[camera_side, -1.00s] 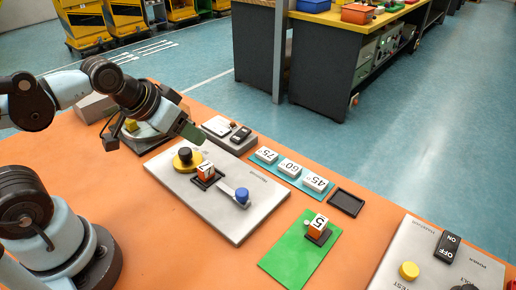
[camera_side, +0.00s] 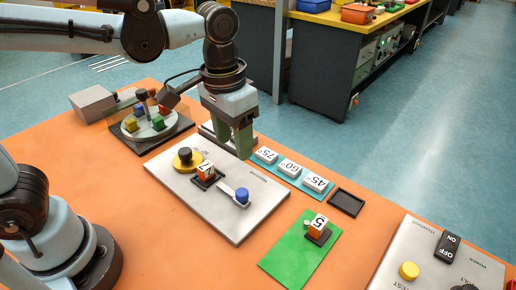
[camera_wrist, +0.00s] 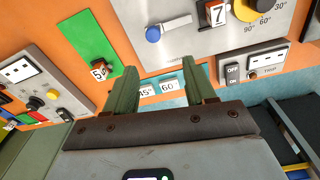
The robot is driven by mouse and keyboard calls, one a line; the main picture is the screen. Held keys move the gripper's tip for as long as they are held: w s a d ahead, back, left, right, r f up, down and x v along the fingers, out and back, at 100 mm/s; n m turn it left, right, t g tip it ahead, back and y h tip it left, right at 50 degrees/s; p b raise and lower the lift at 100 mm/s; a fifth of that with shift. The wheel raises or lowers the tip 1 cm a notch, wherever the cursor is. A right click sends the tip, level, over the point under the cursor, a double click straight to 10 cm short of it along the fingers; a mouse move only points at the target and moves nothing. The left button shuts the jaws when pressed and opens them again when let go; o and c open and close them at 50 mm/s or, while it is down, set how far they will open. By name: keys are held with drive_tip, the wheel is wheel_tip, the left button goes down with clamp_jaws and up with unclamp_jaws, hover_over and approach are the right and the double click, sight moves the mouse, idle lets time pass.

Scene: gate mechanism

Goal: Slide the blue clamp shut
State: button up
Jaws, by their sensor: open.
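The blue clamp knob (camera_side: 242,195) sits at the end of a light slide bar on the grey metal plate (camera_side: 218,219). A small block marked 7 (camera_side: 205,170) stands in a dark holder on the plate, beside the bar's other end. In the wrist view the blue knob (camera_wrist: 153,34) is at top centre, left of the 7 block (camera_wrist: 216,13). My gripper (camera_side: 243,155) points down with green fingers, above the back edge of the plate. It is apart from the blue knob. It is open and empty in the wrist view (camera_wrist: 160,68).
A yellow dial with a black knob (camera_side: 186,158) is on the plate's left. White angle tiles (camera_side: 290,168) lie behind it. A green mat (camera_side: 300,250) holds a block marked 5 (camera_side: 318,225). A switch panel (camera_side: 440,262) is at right; a round tray with coloured blocks (camera_side: 148,123) is back left.

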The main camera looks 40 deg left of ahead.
sight(242, 192)
drive_tip(key=shift+g, duration=0.4)
drive_tip(key=f, duration=0.4)
drive_tip(key=d+f, duration=0.1)
drive_tip(key=f, duration=0.7)
drive_tip(key=shift+d, duration=0.2)
clamp_jaws()
